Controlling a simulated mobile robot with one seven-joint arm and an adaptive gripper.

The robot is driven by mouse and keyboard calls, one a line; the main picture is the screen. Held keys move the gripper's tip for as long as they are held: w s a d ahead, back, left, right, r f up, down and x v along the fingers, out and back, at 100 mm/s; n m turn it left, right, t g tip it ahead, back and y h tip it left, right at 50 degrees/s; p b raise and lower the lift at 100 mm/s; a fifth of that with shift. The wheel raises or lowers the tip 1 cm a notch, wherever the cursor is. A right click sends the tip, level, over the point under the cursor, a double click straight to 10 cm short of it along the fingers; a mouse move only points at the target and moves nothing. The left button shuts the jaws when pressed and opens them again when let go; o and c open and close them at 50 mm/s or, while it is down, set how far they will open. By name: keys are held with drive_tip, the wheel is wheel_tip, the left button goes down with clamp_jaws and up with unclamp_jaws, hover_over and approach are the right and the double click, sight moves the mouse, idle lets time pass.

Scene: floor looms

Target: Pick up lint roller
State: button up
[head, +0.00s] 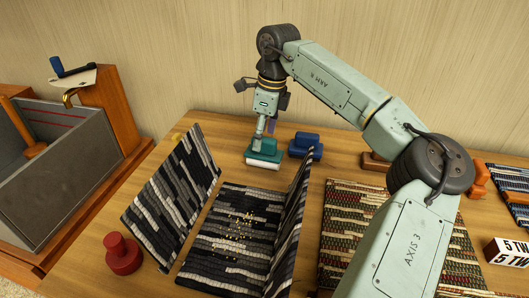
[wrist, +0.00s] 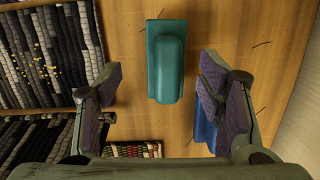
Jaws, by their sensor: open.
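A teal hand tool with a raised grip and a pale strip along its lower front (head: 264,158) stands on the wooden table; it is the likeliest lint roller, though I cannot be sure. My gripper (head: 268,128) is just above it, and one finger hides part of it. In the wrist view the teal tool (wrist: 167,62) lies lengthwise ahead of and partly between the fingers. My gripper (wrist: 160,75) is open and empty there, with a gap on each side of the tool.
A similar blue tool (head: 305,146) stands close to the right, partly behind the right finger in the wrist view (wrist: 204,128). Striped woven panels (head: 293,215) stand upright in front, around a mat with yellow bits. A red knobbed object (head: 123,254) sits at front left.

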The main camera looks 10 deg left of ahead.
sight(262, 148)
drive_tip(key=f, duration=0.2)
drive_tip(key=f+p, duration=0.1)
drive_tip(key=f, duration=0.1)
drive_tip(key=f+p, duration=0.1)
drive_tip(key=f, duration=0.2)
drive_tip(key=shift+w+a, duration=0.2)
drive_tip(key=shift+w, duration=0.15)
drive_tip(key=shift+r, duration=0.1)
drive_tip(key=shift+c, duration=0.4)
drive_tip(key=c, duration=1.3)
drive_tip(key=shift+o, duration=0.2)
drive_tip(key=shift+r, duration=0.1)
drive_tip(key=shift+r+b, duration=0.3)
drive_tip(key=shift+r, duration=0.15)
wheel_tip(262, 148, up, 2)
drive_tip(key=shift+r+b, duration=0.1)
drive_tip(key=shift+b, duration=0.45)
drive_tip(key=s+b, duration=0.1)
drive_tip(key=s, duration=0.4)
drive_tip(key=s+d+r+b, duration=0.1)
drive_tip(key=s+b, duration=0.1)
drive_tip(key=s, duration=0.3)
drive_tip(key=s+b, duration=0.2)
drive_tip(key=s, duration=0.4)
drive_tip(key=shift+d+r, duration=0.25)
drive_tip(key=shift+r, duration=0.1)
